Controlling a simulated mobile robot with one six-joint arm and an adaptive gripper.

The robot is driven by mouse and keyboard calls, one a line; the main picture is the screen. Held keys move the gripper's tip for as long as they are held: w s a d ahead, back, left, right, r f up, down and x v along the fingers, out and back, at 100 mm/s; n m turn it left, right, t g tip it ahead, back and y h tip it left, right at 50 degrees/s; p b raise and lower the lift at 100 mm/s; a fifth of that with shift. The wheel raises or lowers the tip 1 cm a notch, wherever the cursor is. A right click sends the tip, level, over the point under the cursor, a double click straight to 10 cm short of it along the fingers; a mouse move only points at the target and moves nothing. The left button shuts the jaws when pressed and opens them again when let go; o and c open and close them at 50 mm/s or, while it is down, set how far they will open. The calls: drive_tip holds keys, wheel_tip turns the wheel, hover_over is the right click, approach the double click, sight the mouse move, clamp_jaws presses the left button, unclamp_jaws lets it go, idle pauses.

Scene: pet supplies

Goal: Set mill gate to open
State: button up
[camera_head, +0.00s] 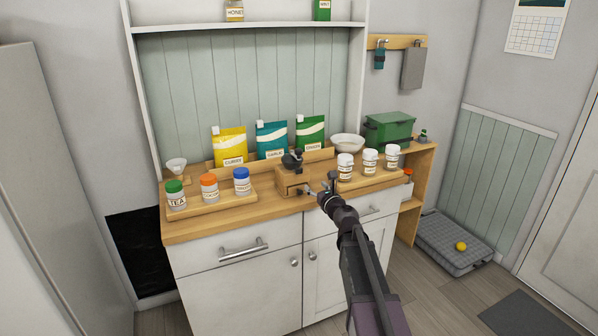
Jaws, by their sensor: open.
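The mill (287,182) stands near the middle of the counter's front edge. It has a wooden box body and a dark top. Its gate is too small to make out clearly, and I cannot tell its setting. My gripper (318,191) is just right of the mill, above the counter's front edge. It is open, and I see nothing held in it. I cannot tell whether a fingertip touches the mill. My arm comes up from the bottom right and hides part of the counter front.
Several labelled jars stand on the counter (220,222), left and right of the mill. Yellow (231,145), teal (271,138) and green (310,130) pouches stand behind. A white bowl (347,144) and green box (388,128) are at back right. Little room surrounds the mill.

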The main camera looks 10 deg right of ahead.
sight(300, 170)
drive_tip(key=x, duration=1.3)
drive_tip(key=shift+w+a, duration=0.15)
drive_tip(key=shift+w, duration=0.2)
